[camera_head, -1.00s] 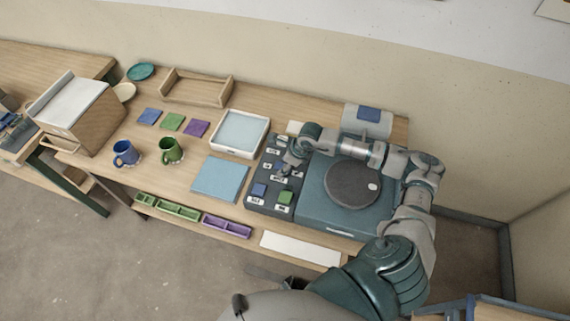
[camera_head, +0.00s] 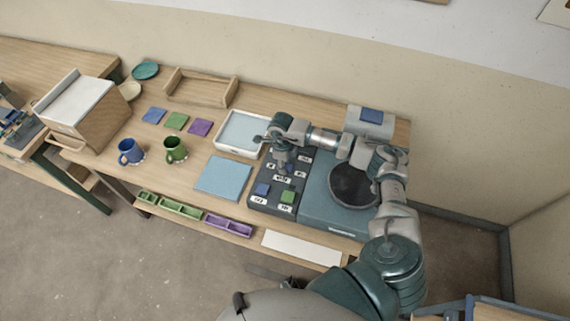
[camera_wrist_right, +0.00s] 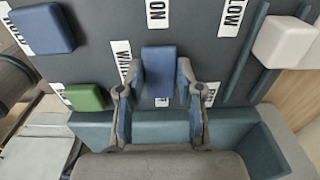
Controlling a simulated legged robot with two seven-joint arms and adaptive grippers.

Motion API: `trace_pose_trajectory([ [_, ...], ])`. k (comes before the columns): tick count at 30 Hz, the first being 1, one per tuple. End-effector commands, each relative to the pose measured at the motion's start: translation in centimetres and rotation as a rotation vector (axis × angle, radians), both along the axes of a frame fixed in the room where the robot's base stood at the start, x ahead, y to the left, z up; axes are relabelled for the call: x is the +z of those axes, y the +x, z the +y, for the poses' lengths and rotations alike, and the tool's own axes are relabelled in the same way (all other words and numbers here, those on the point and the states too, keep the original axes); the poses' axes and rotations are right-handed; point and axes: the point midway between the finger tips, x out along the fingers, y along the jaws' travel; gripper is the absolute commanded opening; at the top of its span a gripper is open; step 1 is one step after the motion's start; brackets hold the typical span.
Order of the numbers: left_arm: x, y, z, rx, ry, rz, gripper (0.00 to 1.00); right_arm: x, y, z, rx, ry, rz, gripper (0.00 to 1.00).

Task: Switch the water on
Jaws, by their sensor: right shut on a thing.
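The dark control panel (camera_head: 257,203) lies on the table, left of the teal wheel unit. In the right wrist view, a blue switch block (camera_wrist_right: 159,72) stands on the panel, between a sideways label (camera_wrist_right: 122,60) partly hidden and reading roughly "WAT" and a label "ON" (camera_wrist_right: 157,12). My right gripper (camera_head: 284,168) points down at the panel. In the wrist view, its two fingers (camera_wrist_right: 160,95) are shut on the blue switch block, one on each side. Its lower part is hidden between the fingers. My left gripper is in neither view.
On the panel are another blue block (camera_wrist_right: 42,29), a green block (camera_wrist_right: 85,97) and a white knob (camera_wrist_right: 284,40). The wheel unit (camera_head: 318,212) stands right of the panel. A white-rimmed tray (camera_head: 229,148), blue mug (camera_head: 129,151) and green mug (camera_head: 175,149) stand left.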

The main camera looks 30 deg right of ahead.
Motion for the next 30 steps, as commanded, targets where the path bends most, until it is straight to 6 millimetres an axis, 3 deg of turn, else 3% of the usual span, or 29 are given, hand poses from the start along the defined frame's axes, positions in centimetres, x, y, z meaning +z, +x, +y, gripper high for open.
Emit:
trace_pose_trajectory([
  [7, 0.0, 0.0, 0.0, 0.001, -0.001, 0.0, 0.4, 0.0, 0.0, -0.1, -0.002, -0.001, -0.001, 0.01],
  [8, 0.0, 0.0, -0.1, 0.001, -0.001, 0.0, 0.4, 0.0, 0.0, -0.1, -0.002, -0.001, -0.001, 0.43],
  [10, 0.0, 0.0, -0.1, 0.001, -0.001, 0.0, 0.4, 0.0, 0.0, -0.1, -0.002, 0.0, -0.001, 0.6],
  [22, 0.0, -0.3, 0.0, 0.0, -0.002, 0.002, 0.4, 0.7, 0.0, 0.0, -0.001, 0.001, -0.003, 0.6],
  [30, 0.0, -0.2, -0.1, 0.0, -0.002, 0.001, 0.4, 6.1, 0.3, 0.1, 0.0, 0.002, -0.007, 0.6],
])
